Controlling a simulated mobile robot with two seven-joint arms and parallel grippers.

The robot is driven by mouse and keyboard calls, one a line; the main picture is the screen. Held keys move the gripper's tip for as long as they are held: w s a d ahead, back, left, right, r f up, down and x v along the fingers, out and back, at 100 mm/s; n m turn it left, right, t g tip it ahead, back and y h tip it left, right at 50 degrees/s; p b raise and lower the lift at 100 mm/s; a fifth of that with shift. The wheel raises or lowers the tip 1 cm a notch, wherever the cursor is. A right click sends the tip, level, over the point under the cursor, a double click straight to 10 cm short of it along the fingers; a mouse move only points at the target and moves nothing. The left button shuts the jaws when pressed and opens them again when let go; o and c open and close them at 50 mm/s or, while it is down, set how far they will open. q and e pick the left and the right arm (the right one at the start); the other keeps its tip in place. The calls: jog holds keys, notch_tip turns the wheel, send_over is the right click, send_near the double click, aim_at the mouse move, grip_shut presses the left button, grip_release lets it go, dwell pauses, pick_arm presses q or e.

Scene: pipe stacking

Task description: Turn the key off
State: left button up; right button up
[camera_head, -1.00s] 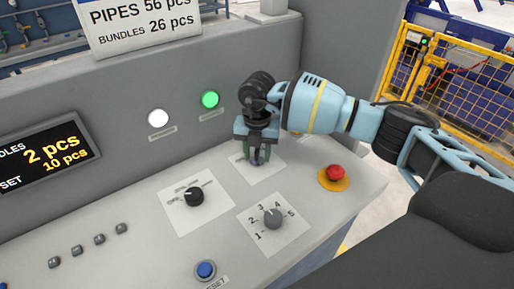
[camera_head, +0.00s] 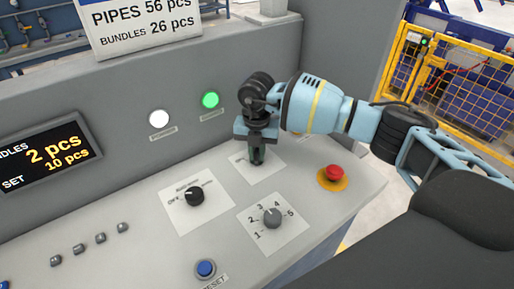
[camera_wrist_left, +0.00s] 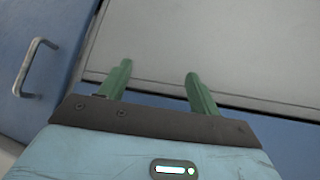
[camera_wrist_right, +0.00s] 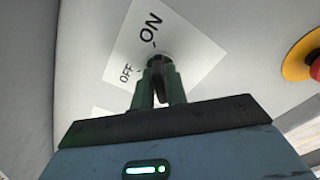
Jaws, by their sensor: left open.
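The key switch (camera_wrist_right: 158,57) is on a white plate marked ON and OFF (camera_wrist_right: 126,73), on the sloped console top. In the right wrist view the ON mark lies above the switch and the OFF mark to its left. My right gripper (camera_head: 256,161) points down at this plate. Its green fingers are close together around the dark key (camera_wrist_right: 157,88), which they largely hide. In the head view the hand covers the key. My left gripper (camera_wrist_left: 157,75) is open and empty, near a grey panel and a blue front; it is outside the head view.
A red emergency button (camera_head: 335,172) stands right of the key plate. A black selector knob (camera_head: 194,196), a grey numbered dial (camera_head: 272,217) and a blue reset button (camera_head: 205,268) are nearer. White (camera_head: 159,118) and green (camera_head: 210,100) lamps are on the back panel.

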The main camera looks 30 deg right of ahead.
grip_shut()
jog(key=shift+n, duration=1.7)
